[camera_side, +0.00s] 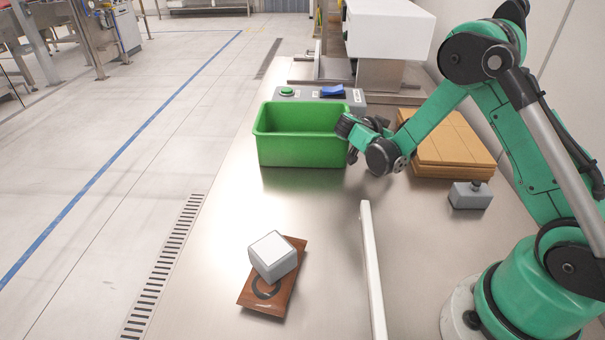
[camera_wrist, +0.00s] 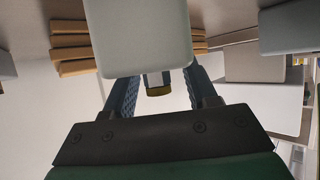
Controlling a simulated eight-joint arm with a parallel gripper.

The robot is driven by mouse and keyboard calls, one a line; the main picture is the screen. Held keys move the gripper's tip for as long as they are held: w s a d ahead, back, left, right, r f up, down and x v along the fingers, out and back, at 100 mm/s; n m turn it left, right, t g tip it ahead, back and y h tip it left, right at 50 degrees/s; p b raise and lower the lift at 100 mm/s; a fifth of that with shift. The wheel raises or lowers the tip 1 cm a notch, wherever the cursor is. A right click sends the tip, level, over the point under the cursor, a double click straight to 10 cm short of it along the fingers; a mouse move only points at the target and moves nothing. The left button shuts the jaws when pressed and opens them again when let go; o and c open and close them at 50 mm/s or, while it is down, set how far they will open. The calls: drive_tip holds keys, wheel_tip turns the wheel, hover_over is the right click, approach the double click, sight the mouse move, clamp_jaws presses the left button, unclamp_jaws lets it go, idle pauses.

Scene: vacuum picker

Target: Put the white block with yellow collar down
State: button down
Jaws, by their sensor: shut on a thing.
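In the wrist view, the white block with yellow collar (camera_wrist: 140,40) fills the top middle as a large pale body. Its short neck with a dull yellow collar (camera_wrist: 157,90) shows between my two blue ridged fingers. My gripper (camera_wrist: 160,84) is shut on it, and the pale body hides the fingertips. In the side view my gripper (camera_side: 350,138) is by the right end of the green bin, raised over the bench. The held block cannot be made out clearly there.
The open green bin (camera_side: 300,161) stands mid-bench. A white-topped grey block (camera_side: 273,255) sits on a brown packet (camera_side: 262,300) at the front left. A white bar (camera_side: 373,270), a grey knobbed block (camera_side: 466,197) and tan boards (camera_side: 455,145) are also there. Bare bench lies between bin and packet.

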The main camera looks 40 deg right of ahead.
drive_tip(key=shift+f, duration=0.25)
drive_tip(key=shift+f, duration=0.55)
drive_tip(key=shift+c, duration=0.9)
unclamp_jaws()
